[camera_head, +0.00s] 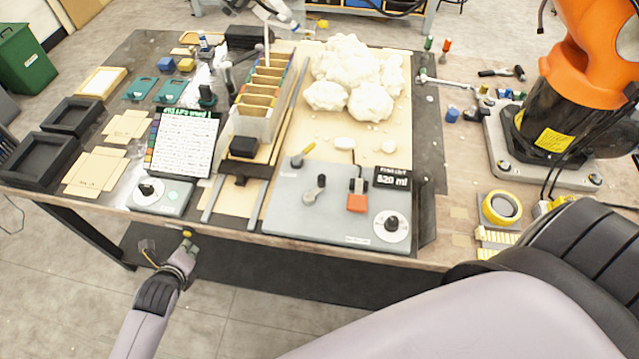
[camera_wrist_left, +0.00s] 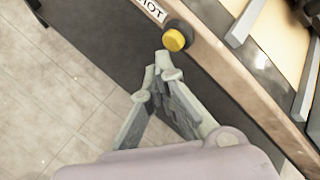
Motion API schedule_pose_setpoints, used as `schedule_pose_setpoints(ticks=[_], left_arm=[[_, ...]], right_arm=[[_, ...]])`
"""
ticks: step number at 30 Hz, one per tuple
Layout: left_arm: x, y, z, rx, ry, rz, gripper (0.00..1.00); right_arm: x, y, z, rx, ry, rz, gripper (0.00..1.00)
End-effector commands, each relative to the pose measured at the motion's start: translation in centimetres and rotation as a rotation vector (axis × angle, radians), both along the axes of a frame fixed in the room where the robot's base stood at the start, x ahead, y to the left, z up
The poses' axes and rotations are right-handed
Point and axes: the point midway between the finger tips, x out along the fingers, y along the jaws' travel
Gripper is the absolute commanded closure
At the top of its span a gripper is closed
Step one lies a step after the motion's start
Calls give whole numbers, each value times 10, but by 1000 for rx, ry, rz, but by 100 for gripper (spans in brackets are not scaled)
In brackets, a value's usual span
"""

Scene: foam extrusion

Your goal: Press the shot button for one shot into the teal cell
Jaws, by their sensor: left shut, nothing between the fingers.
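The yellow shot button (camera_wrist_left: 173,40) sits on the table's front edge beside a white label (camera_wrist_left: 152,10) whose visible letters read "HOT". In the head view the button (camera_head: 187,233) shows just above my left fingertips. My left gripper (camera_wrist_left: 166,70) is shut and empty, its fingertips close to the button with a small gap in the picture; I cannot tell the depth. It also shows in the head view (camera_head: 188,244). A rack of coloured cells (camera_head: 262,120) stands mid-table on rails; I cannot make out which cell is teal. My right gripper is not in view.
A grey control panel (camera_head: 335,212) with levers, a dial and a "520 ml" display (camera_head: 393,178) lies right of the rails. White foam lumps (camera_head: 350,80) sit behind it. A printed card (camera_head: 183,145) and black trays (camera_head: 38,158) are on the left. An orange robot arm (camera_head: 590,45) stands right.

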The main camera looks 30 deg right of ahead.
Motion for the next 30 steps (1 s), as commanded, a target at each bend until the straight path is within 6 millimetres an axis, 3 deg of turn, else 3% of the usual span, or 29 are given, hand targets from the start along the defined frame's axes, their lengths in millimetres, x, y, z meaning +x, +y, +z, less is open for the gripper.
schedule_pose_setpoints(ticks=[30], left_arm=[[4,-3,0,1,0,-1,100]], right_arm=[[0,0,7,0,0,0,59]])
